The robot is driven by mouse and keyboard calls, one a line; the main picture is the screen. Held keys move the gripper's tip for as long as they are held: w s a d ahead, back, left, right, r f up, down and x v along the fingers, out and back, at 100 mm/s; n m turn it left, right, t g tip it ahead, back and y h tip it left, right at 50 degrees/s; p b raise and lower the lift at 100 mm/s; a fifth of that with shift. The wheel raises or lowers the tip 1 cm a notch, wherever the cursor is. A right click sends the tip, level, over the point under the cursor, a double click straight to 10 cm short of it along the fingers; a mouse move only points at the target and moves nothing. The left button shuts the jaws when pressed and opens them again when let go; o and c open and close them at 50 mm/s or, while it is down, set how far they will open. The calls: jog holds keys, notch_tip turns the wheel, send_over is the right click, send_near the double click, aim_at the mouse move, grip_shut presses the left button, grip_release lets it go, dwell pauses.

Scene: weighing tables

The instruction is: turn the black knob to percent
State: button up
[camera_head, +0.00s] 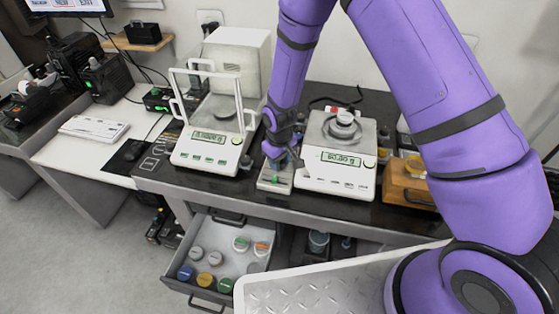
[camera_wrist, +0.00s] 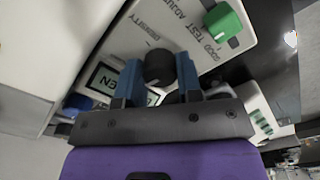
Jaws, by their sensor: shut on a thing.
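The black knob (camera_wrist: 158,66) sits on a pale panel (camera_wrist: 190,50) with printed words around it; I can read "DENSITY", and other words near the green knob are only partly readable. My gripper (camera_wrist: 158,78) has its two blue fingers on either side of the black knob and is shut on it. The pointer setting of the black knob is hard to make out. In the head view my gripper (camera_head: 288,158) is over the back of the small control box (camera_head: 270,186), and it hides the black knob there.
A green knob (camera_wrist: 222,21) is on the same panel, close by. The box stands between a glass-shielded balance (camera_head: 208,150) and an open balance (camera_head: 335,182). Below, an open drawer (camera_head: 188,286) holds several capped jars. A wooden block (camera_head: 400,184) is to the right.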

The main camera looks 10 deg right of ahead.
jog(key=m, duration=0.4)
jog(key=shift+m, duration=0.4)
dwell(0.4)
jog(key=o, duration=0.9)
notch_tip(320, 180, up, 11)
jog(key=shift+f, duration=0.1)
dwell(0.3)
